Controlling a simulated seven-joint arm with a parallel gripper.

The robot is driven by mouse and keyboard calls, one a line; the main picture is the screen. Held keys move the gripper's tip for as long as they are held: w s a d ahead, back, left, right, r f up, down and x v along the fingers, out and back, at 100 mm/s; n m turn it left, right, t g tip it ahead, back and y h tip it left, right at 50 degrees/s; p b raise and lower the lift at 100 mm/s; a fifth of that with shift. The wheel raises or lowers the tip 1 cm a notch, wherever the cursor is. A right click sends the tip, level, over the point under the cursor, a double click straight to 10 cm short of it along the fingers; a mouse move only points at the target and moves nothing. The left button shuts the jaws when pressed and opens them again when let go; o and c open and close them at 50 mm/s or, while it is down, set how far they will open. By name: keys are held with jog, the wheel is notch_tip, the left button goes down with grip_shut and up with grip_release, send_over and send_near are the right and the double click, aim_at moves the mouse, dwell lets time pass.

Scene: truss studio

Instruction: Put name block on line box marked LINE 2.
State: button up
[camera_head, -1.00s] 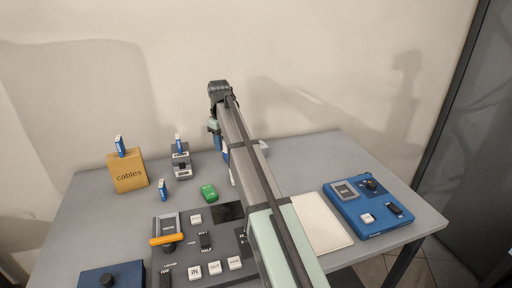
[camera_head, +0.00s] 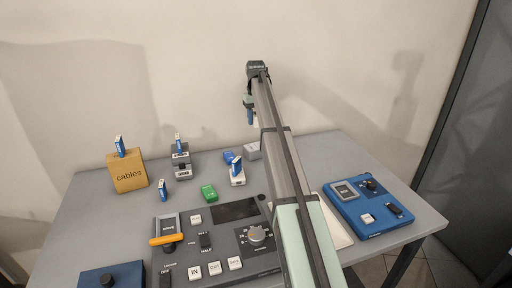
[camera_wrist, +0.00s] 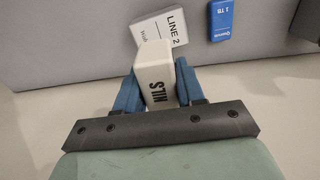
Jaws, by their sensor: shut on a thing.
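My gripper (camera_head: 251,117) is raised above the back of the table in the head view. In the wrist view my gripper (camera_wrist: 158,92) has its blue fingers shut on a white name block (camera_wrist: 156,75) reading "NILS". The line box marked LINE 2 (camera_wrist: 158,28) lies just beyond the block in the wrist view, partly covered by it. In the head view a pale grey box (camera_head: 252,151), apparently this line box, stands on the table below the gripper, with a clear gap between them.
A blue 1 TB drive (camera_wrist: 222,20) lies beside the line box. A white box with a blue drive (camera_head: 237,177), a green object (camera_head: 209,193), a dark device (camera_head: 181,168) and a cables box (camera_head: 128,176) stand left. A control panel (camera_head: 222,236) and blue unit (camera_head: 370,207) are nearer.

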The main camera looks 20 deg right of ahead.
aim_at(256, 145)
jog(key=shift+f, duration=5)
jog(key=shift+f, duration=0.15)
jog(key=o, duration=1)
jog(key=shift+o, duration=0.2)
notch_tip(256, 145, up, 12)
jog(key=shift+r, duration=0.15)
